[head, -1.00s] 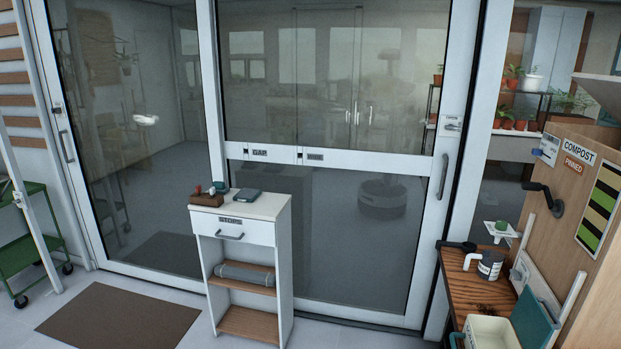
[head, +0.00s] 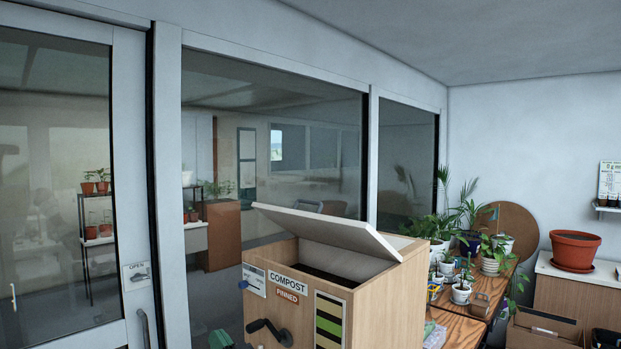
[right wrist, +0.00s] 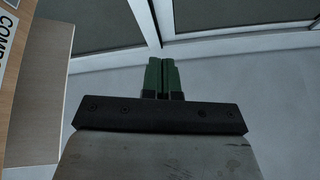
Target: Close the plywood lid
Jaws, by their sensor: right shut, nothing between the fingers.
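The plywood lid (head: 325,229) stands tilted open on top of the wooden compost box (head: 385,310). A dark opening shows under its raised edge. The box front carries a COMPOST label (head: 287,280), a PINNED tag (head: 288,295) and a black crank handle (head: 268,330). My right gripper (head: 221,340) shows only as green fingertips at the bottom edge, left of the box and below the lid. In the right wrist view its green fingers (right wrist: 161,76) are shut together and empty, with the box side (right wrist: 35,90) to their left. My left gripper is not in view.
A glass partition (head: 280,140) stands behind the box, with a door at the left. A wooden table (head: 462,318) with several potted plants is right of the box. A terracotta pot (head: 575,250) stands on a cabinet farther right. Grey floor (right wrist: 285,90) is clear right of my fingers.

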